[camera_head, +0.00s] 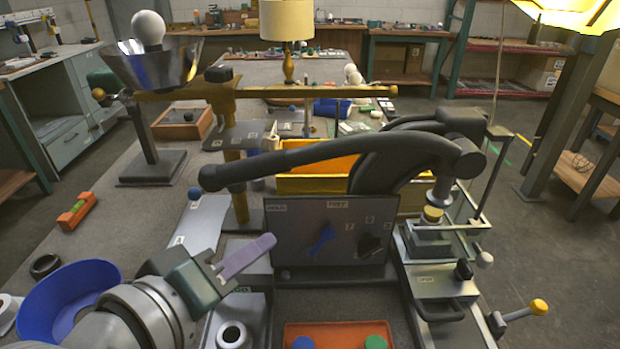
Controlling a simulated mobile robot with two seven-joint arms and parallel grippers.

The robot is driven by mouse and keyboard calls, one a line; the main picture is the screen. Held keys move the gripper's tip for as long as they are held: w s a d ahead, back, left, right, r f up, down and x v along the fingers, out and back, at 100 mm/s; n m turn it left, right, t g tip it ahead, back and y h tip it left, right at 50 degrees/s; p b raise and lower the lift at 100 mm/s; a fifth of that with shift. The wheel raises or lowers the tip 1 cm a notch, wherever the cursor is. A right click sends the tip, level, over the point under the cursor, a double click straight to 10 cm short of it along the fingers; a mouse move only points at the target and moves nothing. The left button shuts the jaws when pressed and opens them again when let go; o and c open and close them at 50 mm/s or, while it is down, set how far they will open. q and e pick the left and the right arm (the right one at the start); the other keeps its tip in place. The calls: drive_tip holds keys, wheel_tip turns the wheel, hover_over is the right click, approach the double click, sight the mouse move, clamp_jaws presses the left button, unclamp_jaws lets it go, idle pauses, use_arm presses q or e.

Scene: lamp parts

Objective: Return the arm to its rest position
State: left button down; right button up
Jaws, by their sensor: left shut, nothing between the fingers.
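My left arm comes in from the lower left, and its gripper (262,246) points right and slightly up in front of the dark upright panel (310,258). Its pale purple fingers are together, and I see nothing held between them. The fingertips look close to the panel's left edge, but I cannot tell whether they touch it. My right gripper is not in view.
A blue bowl (44,300) sits beside my left arm. A white ring-shaped part (233,337) lies below the gripper. An orange tray (338,329) is at the front. A black lever (290,163) crosses the middle. A reflector with a bulb (148,30) stands at the back left.

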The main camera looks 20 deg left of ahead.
use_arm(q)
drive_tip(key=shift+s, duration=0.1)
drive_tip(key=s+a+r+m+g+y+p, duration=0.1)
drive_tip(key=s+a+m+g, duration=0.1)
drive_tip(key=s+m+g, duration=0.5)
drive_tip(key=s+a+r+m+g+y+p, duration=0.1)
drive_tip(key=s+a+r+m+g+p, duration=0.2)
drive_tip(key=s, duration=0.9)
wheel_tip(320, 180, up, 34)
drive_tip(key=p, duration=3.3)
drive_tip(key=shift+w+d+f+m+p, duration=0.2)
drive_tip(key=shift+w+f+m+p, duration=0.05)
drive_tip(key=shift+m+p, duration=0.15)
